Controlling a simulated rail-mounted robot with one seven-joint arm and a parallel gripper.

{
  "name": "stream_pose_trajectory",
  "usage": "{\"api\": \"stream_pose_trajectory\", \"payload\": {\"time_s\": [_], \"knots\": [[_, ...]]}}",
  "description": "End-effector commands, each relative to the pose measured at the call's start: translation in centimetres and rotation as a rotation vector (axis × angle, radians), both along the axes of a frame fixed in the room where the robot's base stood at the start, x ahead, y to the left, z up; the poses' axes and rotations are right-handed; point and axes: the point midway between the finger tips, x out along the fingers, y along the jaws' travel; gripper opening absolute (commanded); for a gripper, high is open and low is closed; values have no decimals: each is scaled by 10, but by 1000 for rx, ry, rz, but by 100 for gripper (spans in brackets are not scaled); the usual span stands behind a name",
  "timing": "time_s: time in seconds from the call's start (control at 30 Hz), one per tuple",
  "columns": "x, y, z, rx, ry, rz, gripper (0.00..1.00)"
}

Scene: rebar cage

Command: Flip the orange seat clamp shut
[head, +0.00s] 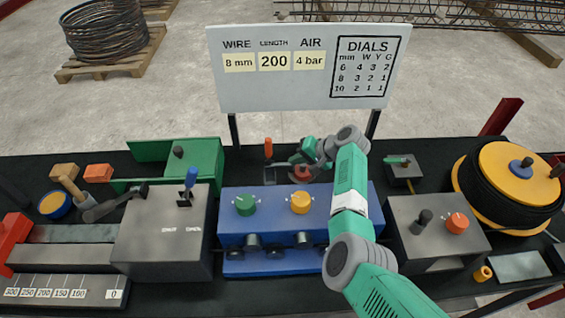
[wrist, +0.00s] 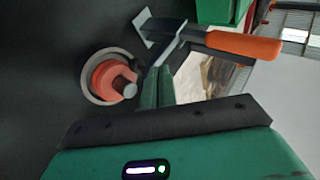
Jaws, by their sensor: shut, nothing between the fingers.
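The seat clamp has an orange handle (head: 268,148) that stands upright on a dark bracket (head: 269,174), behind the blue dial box. In the wrist view the orange handle (wrist: 243,46) points right from a grey metal linkage, with a pale plate at its far end. Beside it an orange-red round part (wrist: 112,78) sits in a grey ring; it also shows under my arm in the head view (head: 303,171). My gripper (head: 291,159) is just right of the clamp. Its fingers (wrist: 158,85) are shut and empty, close to the linkage; I cannot tell whether they touch it.
The blue box (head: 290,263) with green and yellow dials stands in front of the clamp. A green housing (head: 196,158) is to its left, a small grey box (head: 403,173) to the right. A white sign (head: 305,98) on two posts rises behind.

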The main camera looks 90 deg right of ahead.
Motion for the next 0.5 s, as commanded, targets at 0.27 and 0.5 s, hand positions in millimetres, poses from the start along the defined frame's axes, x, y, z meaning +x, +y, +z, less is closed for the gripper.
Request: {"api": "stream_pose_trajectory", "payload": {"time_s": [0.27,0.5], "knots": [[-11,-2,-6,1,3,-14,0],[-12,-2,-7,2,6,-16,0]]}}
